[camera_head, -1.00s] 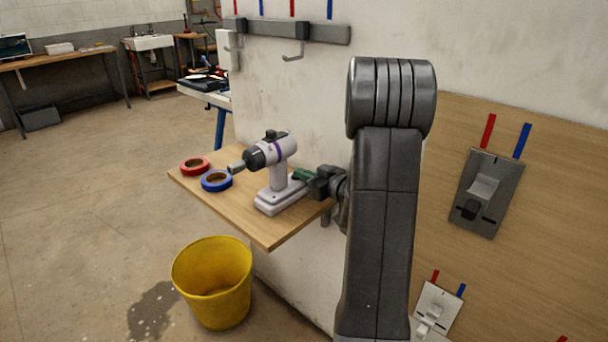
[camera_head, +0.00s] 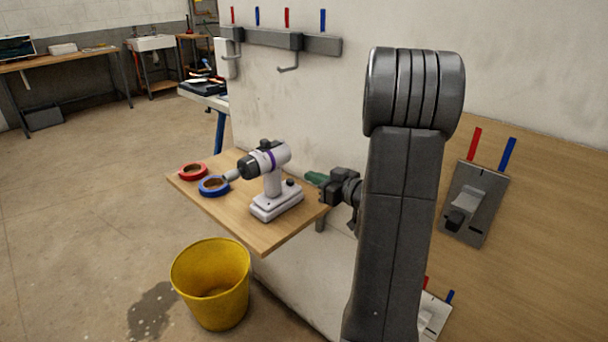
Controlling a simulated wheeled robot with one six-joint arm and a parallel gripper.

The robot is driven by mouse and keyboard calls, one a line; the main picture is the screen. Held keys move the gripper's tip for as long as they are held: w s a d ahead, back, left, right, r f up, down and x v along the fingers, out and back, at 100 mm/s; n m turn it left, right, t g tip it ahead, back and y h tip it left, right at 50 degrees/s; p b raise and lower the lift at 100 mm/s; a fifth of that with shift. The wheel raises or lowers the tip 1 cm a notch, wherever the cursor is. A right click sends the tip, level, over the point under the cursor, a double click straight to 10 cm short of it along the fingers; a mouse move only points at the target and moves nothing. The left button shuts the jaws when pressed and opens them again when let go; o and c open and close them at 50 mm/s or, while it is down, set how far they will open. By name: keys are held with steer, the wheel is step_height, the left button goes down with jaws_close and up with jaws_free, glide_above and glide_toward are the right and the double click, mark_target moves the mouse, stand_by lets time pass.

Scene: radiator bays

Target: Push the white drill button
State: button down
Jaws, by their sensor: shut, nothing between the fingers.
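The white drill (camera_head: 272,182) stands upright on a wooden shelf (camera_head: 240,228), its dark chuck pointing left. It has a purple band and a white base. A small dark knob (camera_head: 290,182) shows on the base, at the right of the handle; it may be the button. My gripper (camera_head: 310,178), with green fingertips, is shut and empty. In the picture it is right of the drill and slightly above its base, with a visible gap between them. Whether the button is pressed in cannot be told.
A red tape roll (camera_head: 193,172) and a blue tape roll (camera_head: 214,186) lie on the shelf left of the drill. A yellow bucket (camera_head: 210,285) stands on the floor below. The wall (camera_head: 330,110) rises behind the shelf, with a hook rail (camera_head: 290,39) above.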

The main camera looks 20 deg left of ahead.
steer(key=shift+v, duration=2.15)
steer(key=shift+w+a, duration=0.1)
